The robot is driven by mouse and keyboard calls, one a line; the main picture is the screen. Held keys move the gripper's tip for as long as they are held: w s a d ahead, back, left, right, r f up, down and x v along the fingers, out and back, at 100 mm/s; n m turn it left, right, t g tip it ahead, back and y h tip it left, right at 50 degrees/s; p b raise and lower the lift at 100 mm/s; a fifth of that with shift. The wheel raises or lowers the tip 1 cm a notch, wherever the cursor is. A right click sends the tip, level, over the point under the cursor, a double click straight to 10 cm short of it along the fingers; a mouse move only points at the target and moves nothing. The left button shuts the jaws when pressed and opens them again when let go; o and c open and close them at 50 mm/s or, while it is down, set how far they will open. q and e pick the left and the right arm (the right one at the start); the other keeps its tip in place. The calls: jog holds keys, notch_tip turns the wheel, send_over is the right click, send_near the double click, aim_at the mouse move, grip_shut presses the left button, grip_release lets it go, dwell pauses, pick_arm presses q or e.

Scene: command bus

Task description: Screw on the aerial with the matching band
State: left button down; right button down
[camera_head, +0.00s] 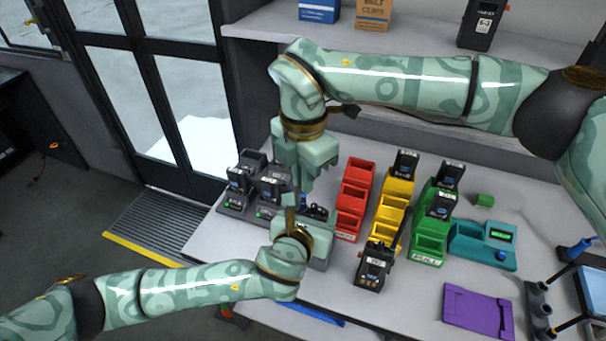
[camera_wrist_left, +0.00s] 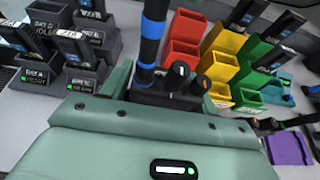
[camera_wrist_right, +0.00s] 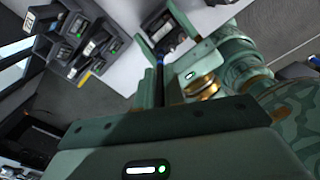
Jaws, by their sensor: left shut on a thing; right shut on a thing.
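My left gripper (camera_head: 303,212) is shut on a black radio (camera_wrist_left: 182,88), whose top with knobs shows between the fingers in the left wrist view. An aerial (camera_wrist_left: 151,45), dark with blue bands, stands upright at the radio's top. Its foot meets the top there, but I cannot tell whether it is threaded in. My right gripper (camera_head: 300,180) is above the left one, shut on the aerial, which also shows in the right wrist view (camera_wrist_right: 159,72). In the head view the grippers hide most of the radio and aerial.
Charger docks with several radios (camera_head: 268,190) stand left of the grippers. Red (camera_head: 349,222), yellow (camera_head: 388,216) and green (camera_head: 428,243) bins stand to the right. Another radio (camera_head: 374,268) stands in front of them. A teal device (camera_head: 478,250), purple mat (camera_head: 478,312) and aerial rack (camera_head: 538,300) lie further right.

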jog(key=m, duration=0.6)
jog(key=shift+m, duration=0.3)
jog(key=m, duration=1.1)
jog(key=shift+s+a, duration=0.15)
jog(key=shift+d+m, duration=0.2)
jog(key=shift+m, duration=0.8)
jog(key=c, duration=1.5)
grip_release()
